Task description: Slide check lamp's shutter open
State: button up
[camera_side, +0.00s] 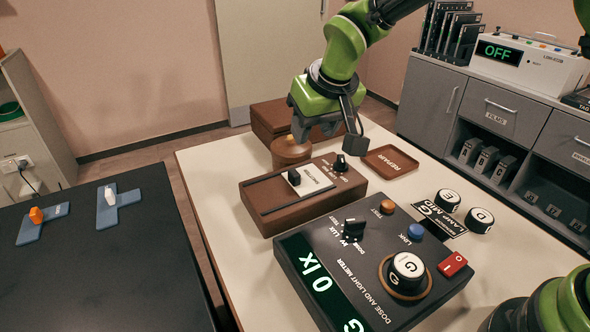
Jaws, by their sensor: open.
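The check lamp appears to be the brown box (268,208) on the cream table, left of centre. Its top has a dark slot track, and a small black-and-white shutter tab (294,177) stands at the track's right part beside a white label. A black knob (340,163) sits at the box's far right corner. My gripper (326,128) is open and empty. It hangs above and behind the box, apart from the tab. Its fingertips are dark and partly hard to make out.
A dose and light meter (350,270) reading "0 lx" stands close in front, with knobs and buttons. A round brown piece (290,153) with an orange top stands behind the lamp. A brown "REPAIR" tray (390,161) and two round knobs (448,200) lie to the right.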

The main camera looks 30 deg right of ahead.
aim_at(293, 173)
jog(key=x, duration=0.8)
jog(key=a+x, duration=0.1)
jog(key=x, duration=0.3)
jog(key=shift+f, duration=0.35)
jog(key=shift+a, duration=0.1)
grip_shut()
